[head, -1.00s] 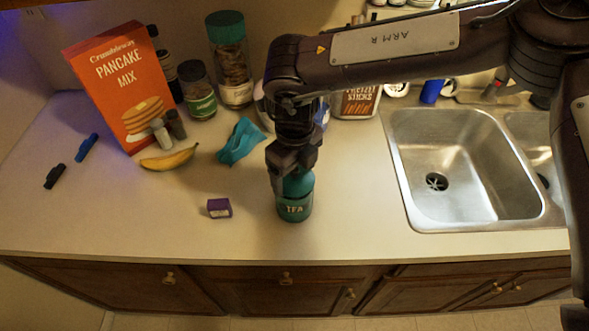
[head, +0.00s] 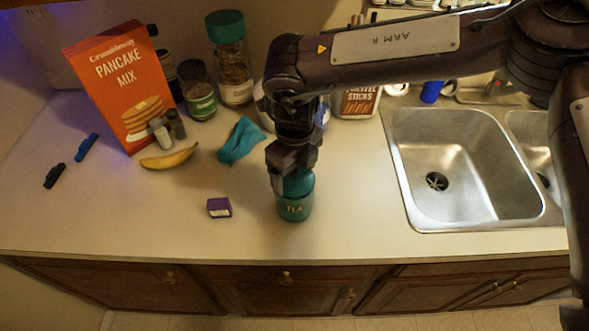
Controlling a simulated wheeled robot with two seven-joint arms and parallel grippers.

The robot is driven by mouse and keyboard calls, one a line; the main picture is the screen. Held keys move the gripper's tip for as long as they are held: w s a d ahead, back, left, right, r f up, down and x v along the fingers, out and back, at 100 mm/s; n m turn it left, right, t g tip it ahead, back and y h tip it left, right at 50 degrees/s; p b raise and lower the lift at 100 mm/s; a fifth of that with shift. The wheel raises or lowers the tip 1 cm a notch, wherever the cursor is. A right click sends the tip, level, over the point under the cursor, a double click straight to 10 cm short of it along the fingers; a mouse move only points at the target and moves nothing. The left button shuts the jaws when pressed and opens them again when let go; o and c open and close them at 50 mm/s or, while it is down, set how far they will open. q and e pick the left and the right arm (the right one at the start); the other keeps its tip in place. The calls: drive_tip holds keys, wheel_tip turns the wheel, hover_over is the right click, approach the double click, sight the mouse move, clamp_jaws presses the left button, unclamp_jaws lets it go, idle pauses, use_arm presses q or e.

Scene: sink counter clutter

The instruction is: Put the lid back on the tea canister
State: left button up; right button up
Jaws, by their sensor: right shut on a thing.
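The teal tea canister (head: 294,209) stands upright on the counter near its front edge, left of the sink, with its "TEA" label facing me. My right gripper (head: 291,180) points down directly over it and is shut on the teal lid (head: 299,185). The lid is at the canister's mouth; I cannot tell whether it is fully seated, since the gripper hides part of it. My left gripper is not in view.
A small purple box (head: 219,207) lies left of the canister. A teal cloth (head: 240,141), a banana (head: 168,158) and a pancake mix box (head: 122,88) stand or lie behind. The sink (head: 470,165) is at right.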

drive_tip(key=shift+f, duration=0.1)
idle(0.7)
drive_tip(key=o, duration=0.9)
drive_tip(key=shift+r+p, duration=2.45)
drive_tip(key=shift+r, duration=1.1)
drive_tip(key=shift+c, duration=0.3)
clamp_jaws()
